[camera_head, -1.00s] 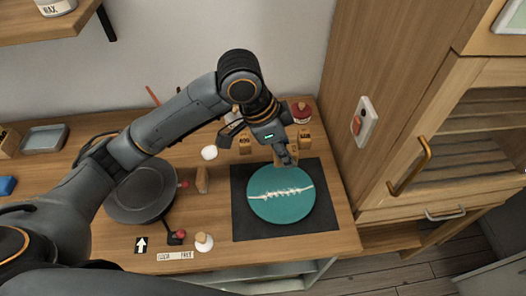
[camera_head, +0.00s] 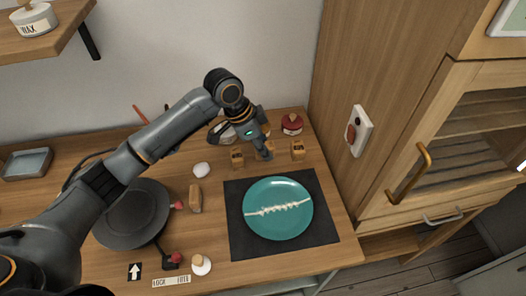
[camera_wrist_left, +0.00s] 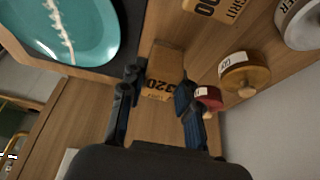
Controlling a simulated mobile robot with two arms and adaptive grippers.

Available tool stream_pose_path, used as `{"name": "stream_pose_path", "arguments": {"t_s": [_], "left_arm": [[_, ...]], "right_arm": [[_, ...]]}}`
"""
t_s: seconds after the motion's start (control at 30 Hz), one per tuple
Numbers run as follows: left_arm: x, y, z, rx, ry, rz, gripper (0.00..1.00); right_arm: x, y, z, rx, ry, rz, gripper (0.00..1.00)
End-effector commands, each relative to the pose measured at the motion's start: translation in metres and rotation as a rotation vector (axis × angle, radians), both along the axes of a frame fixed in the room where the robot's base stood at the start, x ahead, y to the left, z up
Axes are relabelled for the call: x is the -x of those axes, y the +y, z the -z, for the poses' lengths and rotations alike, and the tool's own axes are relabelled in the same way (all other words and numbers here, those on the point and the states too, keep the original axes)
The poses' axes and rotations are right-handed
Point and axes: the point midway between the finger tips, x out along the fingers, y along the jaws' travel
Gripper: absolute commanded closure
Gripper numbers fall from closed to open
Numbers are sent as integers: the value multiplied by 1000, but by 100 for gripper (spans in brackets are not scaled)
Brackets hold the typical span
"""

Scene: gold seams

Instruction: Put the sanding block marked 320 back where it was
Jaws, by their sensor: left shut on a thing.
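The sanding block marked 320 (camera_wrist_left: 163,72) is wooden with dark print, seen between the fingers in the left wrist view. My left gripper (camera_wrist_left: 158,86) is shut on it. In the head view my left gripper (camera_head: 264,153) points down behind the black mat, and its fingers hide most of the block. I cannot tell whether the held block touches the tabletop. My right gripper is not in view.
A teal plate (camera_head: 278,222) with a pale jagged seam lies on the black mat (camera_head: 238,240) in front. A red-lidded jar (camera_head: 292,124) stands behind the right block. A dark round disc (camera_head: 130,214) and a small wooden piece (camera_head: 195,198) are left. A cabinet (camera_head: 385,150) closes the right side.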

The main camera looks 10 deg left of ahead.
Motion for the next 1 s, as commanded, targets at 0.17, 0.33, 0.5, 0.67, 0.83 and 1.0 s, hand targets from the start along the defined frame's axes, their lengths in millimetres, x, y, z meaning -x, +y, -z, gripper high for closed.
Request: {"name": "stream_pose_path", "arguments": {"t_s": [0.17,0.33,0.5,0.67,0.83,1.0], "left_arm": [[-9,4,11,1,2,-1,93],[-10,5,33,-1,4,0,93],[-11,5,45,1,-1,1,93],[-11,5,45,1,-1,1,93],[-11,5,49,0,0,0,93],[-11,5,48,0,0,0,45]], "right_arm": [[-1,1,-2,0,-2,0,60],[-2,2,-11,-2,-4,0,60],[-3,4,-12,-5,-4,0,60],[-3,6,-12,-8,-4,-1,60],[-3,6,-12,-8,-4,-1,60],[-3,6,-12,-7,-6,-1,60]]}}
